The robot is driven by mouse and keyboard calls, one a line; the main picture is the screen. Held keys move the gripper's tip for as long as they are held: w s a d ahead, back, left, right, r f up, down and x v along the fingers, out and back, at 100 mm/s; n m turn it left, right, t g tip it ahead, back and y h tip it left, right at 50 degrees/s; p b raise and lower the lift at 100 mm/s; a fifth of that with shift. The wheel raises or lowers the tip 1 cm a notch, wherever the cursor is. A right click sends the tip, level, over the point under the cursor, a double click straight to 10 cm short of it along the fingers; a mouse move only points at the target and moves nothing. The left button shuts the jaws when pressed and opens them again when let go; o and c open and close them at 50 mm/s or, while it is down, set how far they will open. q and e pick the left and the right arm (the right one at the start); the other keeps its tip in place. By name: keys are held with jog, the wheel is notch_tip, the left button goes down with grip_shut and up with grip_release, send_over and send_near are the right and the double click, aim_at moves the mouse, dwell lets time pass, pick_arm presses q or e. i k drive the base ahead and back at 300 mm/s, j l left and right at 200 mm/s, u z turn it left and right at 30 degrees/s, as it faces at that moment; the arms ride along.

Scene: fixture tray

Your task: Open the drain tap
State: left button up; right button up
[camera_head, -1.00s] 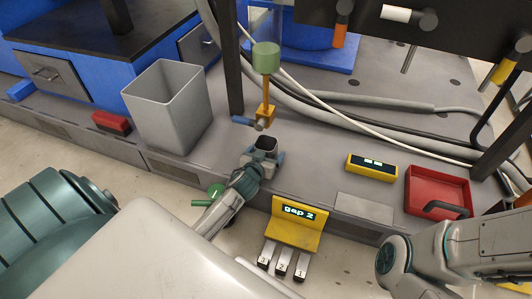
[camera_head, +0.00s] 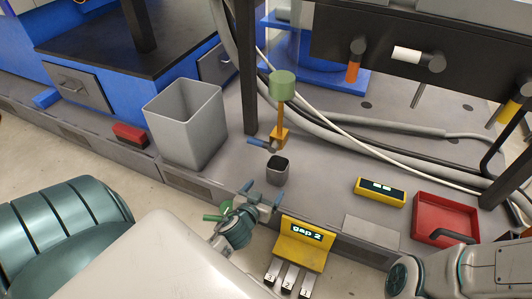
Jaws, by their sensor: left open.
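The drain tap (camera_head: 279,136) is an orange fitting on a thin orange stem under a green cylinder (camera_head: 282,84). A short lever with a blue end (camera_head: 257,143) points left from it. A dark grey, open-topped cup (camera_head: 277,171) stands upright on the grey deck just below and in front of the tap. My left gripper (camera_head: 264,194) is open and empty, its blue-tipped fingers in front of the cup and apart from it and from the lever. Part of my right arm shows at the lower right; its gripper is out of view.
A grey bin (camera_head: 186,124) stands left of the tap beside a dark post (camera_head: 246,65). Grey hoses run behind the tap. A yellow display (camera_head: 380,191) and a red tray (camera_head: 444,222) lie to the right. A yellow "gap 2" sign (camera_head: 304,243) is at the deck's front edge.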

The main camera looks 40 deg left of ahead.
aim_at(272, 147)
jog(key=u, duration=1.2)
